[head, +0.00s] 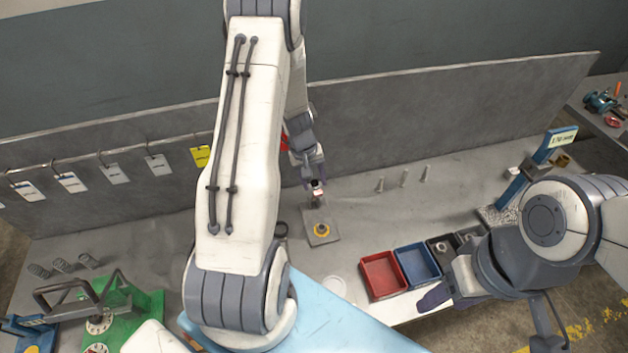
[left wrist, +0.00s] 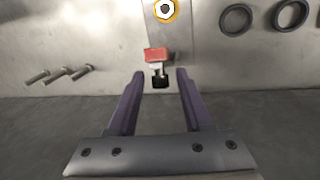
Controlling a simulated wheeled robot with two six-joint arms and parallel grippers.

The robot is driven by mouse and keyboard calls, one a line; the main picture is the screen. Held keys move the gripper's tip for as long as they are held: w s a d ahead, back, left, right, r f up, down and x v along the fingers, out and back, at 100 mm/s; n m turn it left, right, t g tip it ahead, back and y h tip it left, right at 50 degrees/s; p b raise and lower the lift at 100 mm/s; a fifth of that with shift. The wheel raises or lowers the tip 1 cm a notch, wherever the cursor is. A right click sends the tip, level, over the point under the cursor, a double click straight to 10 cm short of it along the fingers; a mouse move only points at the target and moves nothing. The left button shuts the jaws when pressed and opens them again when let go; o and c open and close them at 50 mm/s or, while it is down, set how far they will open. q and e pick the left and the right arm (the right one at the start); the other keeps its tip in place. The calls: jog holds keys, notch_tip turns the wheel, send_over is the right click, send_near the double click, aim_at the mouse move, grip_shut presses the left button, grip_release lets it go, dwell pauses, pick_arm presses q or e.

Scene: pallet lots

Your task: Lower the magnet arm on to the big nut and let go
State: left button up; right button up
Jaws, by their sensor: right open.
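The big nut (head: 321,230) sits in a yellow ring on a square grey plate (head: 309,240) on the bench; it also shows at the top of the left wrist view (left wrist: 165,10). A red block with a black end, which looks like part of the magnet arm (left wrist: 157,56), lies between my left fingertips in the left wrist view. My left gripper (head: 316,187) is above and behind the plate. Its fingers (left wrist: 160,82) stand apart, with a gap on each side of the black end.
A red tray (head: 383,276), a blue tray (head: 418,262) and dark trays (head: 441,247) stand right of the plate. A green board (head: 130,315) is at left; tags (head: 114,173) hang along the back panel (head: 450,105).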

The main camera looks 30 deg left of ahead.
pick_arm(q)
grip_shut()
dwell(1.2)
